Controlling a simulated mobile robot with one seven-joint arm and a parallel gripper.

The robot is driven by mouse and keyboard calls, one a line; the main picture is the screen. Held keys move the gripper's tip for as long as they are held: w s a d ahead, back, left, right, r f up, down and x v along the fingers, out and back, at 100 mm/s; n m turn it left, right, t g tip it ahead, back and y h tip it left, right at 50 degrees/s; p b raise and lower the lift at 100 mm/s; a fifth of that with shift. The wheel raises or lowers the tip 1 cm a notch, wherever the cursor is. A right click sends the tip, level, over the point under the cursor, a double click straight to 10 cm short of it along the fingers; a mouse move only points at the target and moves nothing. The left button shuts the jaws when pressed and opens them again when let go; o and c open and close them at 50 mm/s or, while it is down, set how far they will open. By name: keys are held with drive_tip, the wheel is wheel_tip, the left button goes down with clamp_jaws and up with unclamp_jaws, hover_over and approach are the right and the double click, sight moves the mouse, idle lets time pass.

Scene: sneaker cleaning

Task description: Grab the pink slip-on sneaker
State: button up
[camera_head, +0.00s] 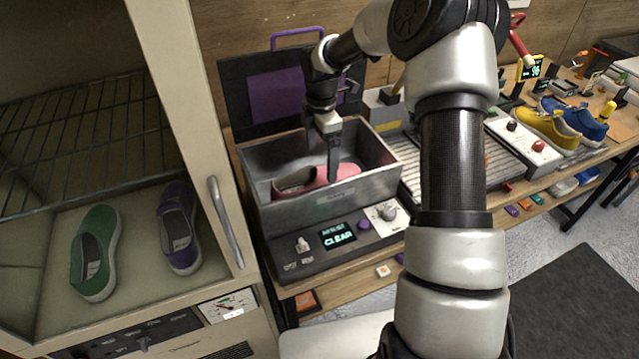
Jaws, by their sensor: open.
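The pink slip-on sneaker (343,172) lies in the open metal basin (262,157) of a machine, its dark opening toward the left. The basin's front wall hides its lower part. My gripper (333,176) points down into the basin from above. Its fingers are open and reach the sneaker's level near its middle. I cannot tell whether a finger touches the sneaker.
The machine's raised lid (262,98) stands behind the basin. At left is an open cabinet (40,205) with a green shoe (96,252) and a purple shoe (179,228). Yellow (545,127) and blue (588,122) shoes stand at the far right.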

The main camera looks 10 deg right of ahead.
sight(321, 170)
wheel_tip(321, 170, down, 6)
drive_tip(key=shift+r, duration=0.25)
drive_tip(key=f, duration=0.3)
drive_tip(key=f+p, duration=0.1)
drive_tip(key=f, duration=0.1)
drive_tip(key=shift+w+a, duration=0.1)
drive_tip(key=shift+w, duration=0.15)
drive_tip(key=shift+c, duration=0.4)
drive_tip(key=shift+r, duration=0.1)
drive_tip(key=c, duration=1.3)
